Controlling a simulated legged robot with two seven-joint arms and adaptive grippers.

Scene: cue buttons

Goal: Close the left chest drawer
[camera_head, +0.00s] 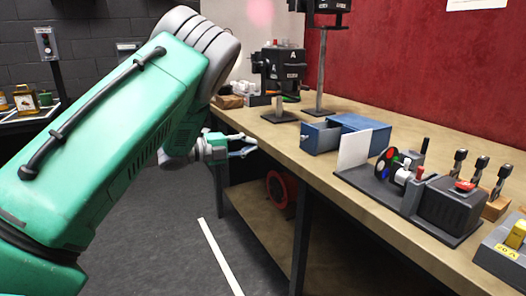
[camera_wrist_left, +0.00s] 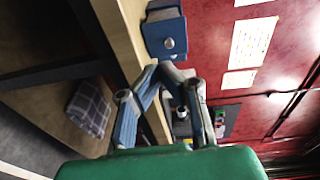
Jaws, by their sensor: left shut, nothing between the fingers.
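The blue chest (camera_head: 362,123) stands on the wooden workbench in the head view. Its drawer (camera_head: 320,137) sticks out of the chest to the left, so it is open. In the left wrist view the blue drawer front (camera_wrist_left: 158,34) with a round grey knob (camera_wrist_left: 169,43) shows just beyond my fingertips. My left gripper (camera_head: 252,146) is by the bench's front edge, left of the drawer and apart from it. Its fingers (camera_wrist_left: 166,66) are shut with nothing between them. My right gripper is in neither view.
A post on a dark base (camera_head: 279,111) and a black machine (camera_head: 279,68) stand behind. The bench top (camera_head: 262,128) between gripper and drawer is clear.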

